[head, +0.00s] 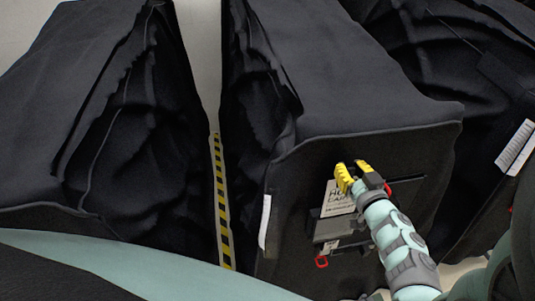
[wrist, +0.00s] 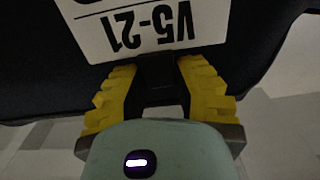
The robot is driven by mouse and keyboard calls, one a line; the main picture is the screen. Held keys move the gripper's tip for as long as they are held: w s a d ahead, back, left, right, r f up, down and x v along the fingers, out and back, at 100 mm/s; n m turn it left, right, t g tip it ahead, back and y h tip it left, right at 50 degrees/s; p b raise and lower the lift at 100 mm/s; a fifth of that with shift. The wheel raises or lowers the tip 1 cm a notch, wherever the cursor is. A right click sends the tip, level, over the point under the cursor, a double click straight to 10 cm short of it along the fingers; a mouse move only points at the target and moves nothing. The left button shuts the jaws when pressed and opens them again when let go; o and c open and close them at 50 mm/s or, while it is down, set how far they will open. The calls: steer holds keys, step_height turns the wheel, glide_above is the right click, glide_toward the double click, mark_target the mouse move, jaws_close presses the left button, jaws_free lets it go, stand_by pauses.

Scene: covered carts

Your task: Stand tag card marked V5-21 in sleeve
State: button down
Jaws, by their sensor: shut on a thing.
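The white tag card marked V5-21 (wrist: 150,30) fills the top of the wrist view, its print upside down there. In the head view my gripper is in front of the right-hand cart's dark front panel. A white card with bold print (head: 338,196) shows beside and below the fingers, partly hidden; I cannot tell if it is the held one. Below it is a dark holder (head: 324,228), perhaps the sleeve, partly hidden by my arm.
Black covers drape the right-hand cart (head: 370,90) and the left cart (head: 45,130). A yellow-black floor strip (head: 221,205) runs in the narrow gap between them. A red ring (head: 321,262) hangs low on the panel. Another covered cart with a white label (head: 515,148) stands at right.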

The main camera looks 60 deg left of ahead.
mark_target(344, 196)
step_height(344, 196, down, 7)
steer(key=b, duration=0.5)
steer(key=shift+f, duration=0.15)
steer(key=shift+w+f+b, duration=0.1)
steer(key=shift+f+b, duration=0.15)
steer(key=shift+b, duration=0.05)
stand_by(0.5)
steer(key=shift+f+b, duration=0.65)
steer(key=shift+f, duration=0.25)
steer(key=c, duration=0.7)
jaws_free()
steer(key=shift+c, duration=0.2)
steer(key=shift+d, duration=0.15)
steer(key=v, duration=1.1)
steer(key=shift+s+d, duration=0.25)
steer(key=shift+d, duration=0.1)
